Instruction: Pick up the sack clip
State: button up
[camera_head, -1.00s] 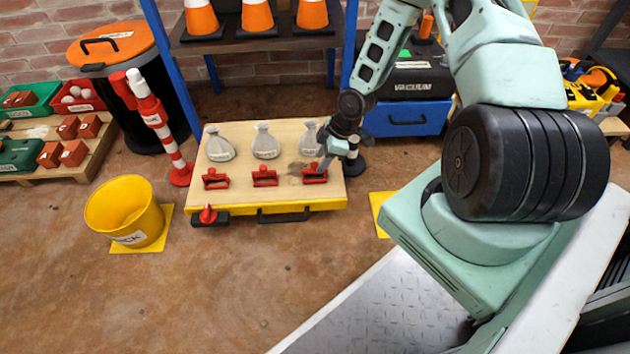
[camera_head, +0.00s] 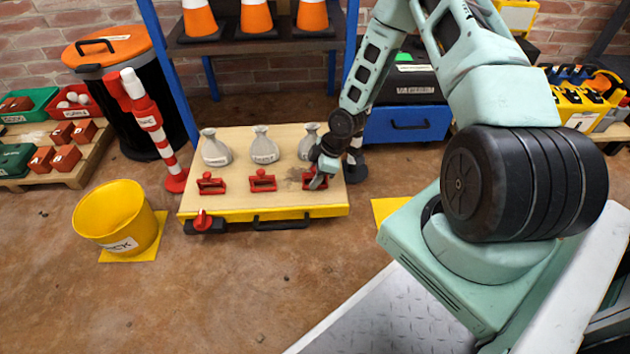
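Three red sack clips lie in a row on a wooden-topped board (camera_head: 236,203): the left clip (camera_head: 211,185), the middle clip (camera_head: 262,182) and the right clip (camera_head: 308,183). Behind each stands a grey sack: the left sack (camera_head: 215,149), the middle sack (camera_head: 264,148) and the right sack (camera_head: 307,142). My gripper (camera_head: 317,183) points down at the right clip and covers part of it. The fingers are too small and hidden to tell whether they are open or shut, or whether they touch the clip.
A yellow bucket (camera_head: 112,220) stands on a yellow floor mat at left. A red-and-white post (camera_head: 160,135) stands beside the board's left edge. A blue case (camera_head: 405,124) is behind my arm. A shelf with orange cones (camera_head: 256,16) rises behind. Floor in front is clear.

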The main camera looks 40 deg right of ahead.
jog(key=c, duration=0.4)
jog(key=shift+r, duration=0.15)
jog(key=shift+c, duration=0.2)
